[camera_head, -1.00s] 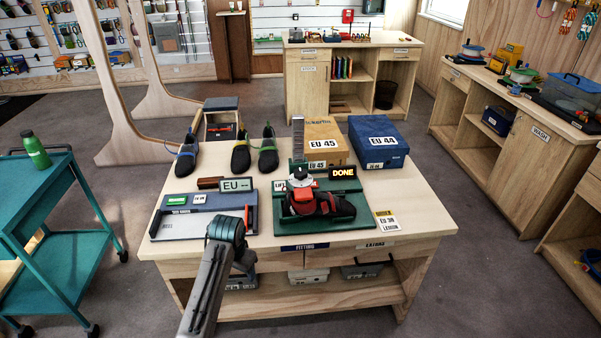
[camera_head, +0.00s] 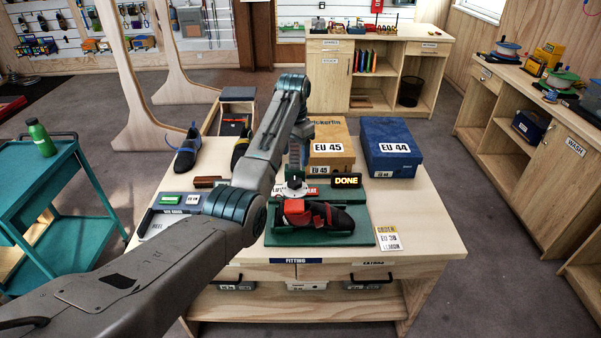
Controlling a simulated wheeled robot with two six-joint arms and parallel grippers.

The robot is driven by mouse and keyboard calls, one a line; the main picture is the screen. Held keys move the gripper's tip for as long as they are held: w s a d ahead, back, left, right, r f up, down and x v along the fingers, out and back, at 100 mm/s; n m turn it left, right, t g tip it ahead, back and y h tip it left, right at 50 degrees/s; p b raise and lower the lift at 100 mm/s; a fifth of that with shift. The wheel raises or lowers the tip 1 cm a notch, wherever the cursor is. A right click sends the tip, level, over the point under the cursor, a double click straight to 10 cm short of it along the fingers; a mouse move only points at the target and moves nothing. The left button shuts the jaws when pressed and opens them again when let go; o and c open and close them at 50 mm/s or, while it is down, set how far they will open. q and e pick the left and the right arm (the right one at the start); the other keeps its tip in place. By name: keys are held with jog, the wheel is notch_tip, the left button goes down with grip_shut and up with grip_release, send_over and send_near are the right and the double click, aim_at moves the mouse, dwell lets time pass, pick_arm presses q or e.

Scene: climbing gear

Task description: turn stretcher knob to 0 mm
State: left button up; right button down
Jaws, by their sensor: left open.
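The stretcher stands on a green base (camera_head: 345,238) on the fitting table, with a black and red shoe (camera_head: 330,218) on it. Its knob (camera_head: 294,182) is dark, on a pale round dial (camera_head: 290,191) behind the shoe's left end. My left arm comes in from the lower left, bends up high and reaches down to the knob. My left gripper (camera_head: 297,165) is open, just above or around the knob; my own arm partly hides it, so contact cannot be told. The dial's marks are too small to read. My right gripper is out of view.
A black sign (camera_head: 346,181) reading DONE stands right of the dial. The EU 45 box (camera_head: 330,150) and blue EU 44 box (camera_head: 390,148) stand behind. An order card (camera_head: 387,238) lies at right. My arm covers much of the measuring device (camera_head: 160,222) and the shoes behind.

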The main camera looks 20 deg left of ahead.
aim_at(295, 181)
pick_arm(q)
jog(key=f, duration=0.1)
jog(key=f+p, duration=0.1)
jog(key=f, duration=0.1)
jog(key=shift+s+a+f, duration=0.1)
jog(key=shift+s+a, duration=0.1)
jog(key=shift+a, duration=0.1)
jog(key=f, duration=0.2)
jog(key=f+p, duration=0.1)
jog(key=f, duration=0.2)
jog(key=shift+w+d+f+p, duration=0.35)
jog(key=shift+w+f, duration=0.05)
jog(key=shift+s+a+f, duration=0.2)
jog(key=shift+f, duration=0.15)
jog(key=shift+w+f, duration=0.1)
jog(key=shift+c, duration=0.2)
jog(key=c, duration=0.9)
